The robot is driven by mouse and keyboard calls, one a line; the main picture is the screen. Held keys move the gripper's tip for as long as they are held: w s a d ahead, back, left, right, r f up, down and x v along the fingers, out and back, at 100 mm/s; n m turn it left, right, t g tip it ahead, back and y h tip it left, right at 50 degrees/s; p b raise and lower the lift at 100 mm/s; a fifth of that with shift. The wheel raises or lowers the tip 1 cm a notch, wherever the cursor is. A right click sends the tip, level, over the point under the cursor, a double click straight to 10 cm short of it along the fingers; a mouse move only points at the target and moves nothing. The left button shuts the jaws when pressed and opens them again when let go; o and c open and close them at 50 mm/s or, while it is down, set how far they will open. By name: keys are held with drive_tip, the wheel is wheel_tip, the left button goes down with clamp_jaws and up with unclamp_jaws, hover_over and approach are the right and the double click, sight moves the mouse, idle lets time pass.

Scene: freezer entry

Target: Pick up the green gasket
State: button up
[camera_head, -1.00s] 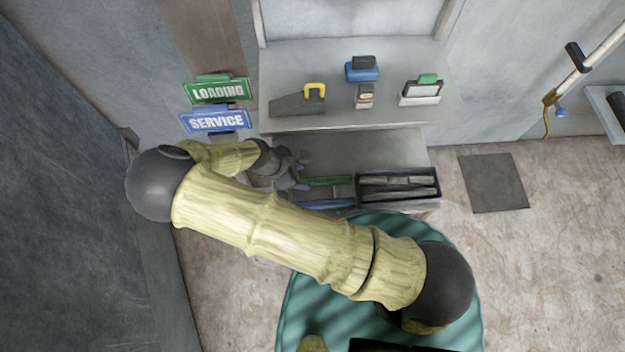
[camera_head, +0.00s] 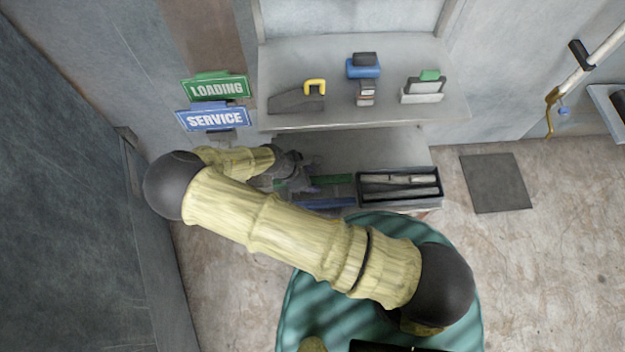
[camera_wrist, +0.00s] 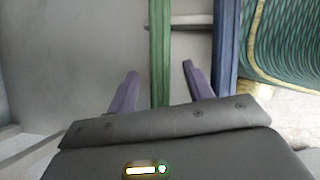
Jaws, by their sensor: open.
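The green gasket (camera_wrist: 160,50) is a long thin strip on the grey lower shelf. In the wrist view it runs between the two purple fingers of my gripper (camera_wrist: 160,88), which are open with a gap on each side of it.
A black bin (camera_head: 400,199) with grey pieces stands right of the strips. The upper shelf (camera_head: 440,112) above holds a blue-topped item (camera_head: 363,68), a grey tool with a yellow handle (camera_head: 297,100) and a green-clipped item (camera_head: 424,90). Signs (camera_head: 212,118) hang at left.

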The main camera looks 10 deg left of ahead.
sight(319, 177)
drive_tip(key=shift+c, duration=0.2)
clamp_jaws()
drive_tip(key=shift+r, duration=0.1)
idle(0.4)
drive_tip(key=shift+r, duration=0.2)
wheel_tip(319, 177, up, 3)
drive_tip(key=shift+r+p, duration=0.1)
drive_tip(key=shift+p, duration=0.55)
drive_tip(key=s+d+p, duration=0.1)
drive_tip(key=s+d, duration=0.3)
drive_tip(key=s, duration=1.3)
drive_tip(key=shift+s+d+p, duration=0.15)
drive_tip(key=shift+s+p, duration=0.15)
drive_tip(key=shift+p, duration=0.05)
drive_tip(key=shift+s, duration=0.1)
